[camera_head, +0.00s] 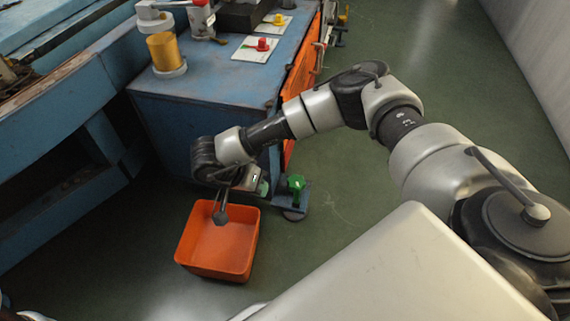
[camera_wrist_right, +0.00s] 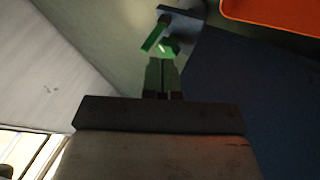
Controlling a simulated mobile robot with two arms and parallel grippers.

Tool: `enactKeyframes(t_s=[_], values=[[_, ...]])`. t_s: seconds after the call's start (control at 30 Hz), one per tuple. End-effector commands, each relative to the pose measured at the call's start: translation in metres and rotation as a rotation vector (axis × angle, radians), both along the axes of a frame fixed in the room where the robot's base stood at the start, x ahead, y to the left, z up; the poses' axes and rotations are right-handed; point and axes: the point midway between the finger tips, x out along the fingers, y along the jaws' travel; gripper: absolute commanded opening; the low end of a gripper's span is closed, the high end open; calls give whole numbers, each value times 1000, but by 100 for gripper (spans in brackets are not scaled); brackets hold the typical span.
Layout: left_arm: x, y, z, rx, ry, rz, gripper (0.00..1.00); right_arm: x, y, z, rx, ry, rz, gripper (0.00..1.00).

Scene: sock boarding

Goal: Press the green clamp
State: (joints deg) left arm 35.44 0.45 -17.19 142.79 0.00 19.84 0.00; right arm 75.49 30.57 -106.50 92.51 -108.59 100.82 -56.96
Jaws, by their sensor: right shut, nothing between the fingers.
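The green clamp (camera_head: 296,184) stands on a small blue bracket (camera_head: 303,200) at the low front corner of the blue bench. It also shows in the right wrist view (camera_wrist_right: 154,38), just past the fingertips. My right gripper (camera_head: 264,187) is shut and empty, just left of the clamp in the head view. In the wrist view its closed fingers (camera_wrist_right: 161,62) point at the clamp, with their tips close to it. I cannot tell whether they touch. My left gripper is not in view.
An orange bin (camera_head: 186,247) stands on the floor below my right wrist; its edge shows in the wrist view (camera_wrist_right: 275,15). Green floor is free to the right.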

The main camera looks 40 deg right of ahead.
Motion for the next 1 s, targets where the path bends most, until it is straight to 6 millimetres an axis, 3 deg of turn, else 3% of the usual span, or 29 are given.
enactKeyframes(t_s=[0.1, 0.47, 0.67, 1.0], values=[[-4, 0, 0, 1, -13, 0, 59, 15, -18, 5, -65, -39, 15, 0], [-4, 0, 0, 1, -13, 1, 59, 15, -20, 4, -69, -41, 18, 0], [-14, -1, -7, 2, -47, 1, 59, 12, -34, -19, -70, -40, 15, 0], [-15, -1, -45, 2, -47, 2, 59, 5, -68, -65, -68, -40, 15, 0]])
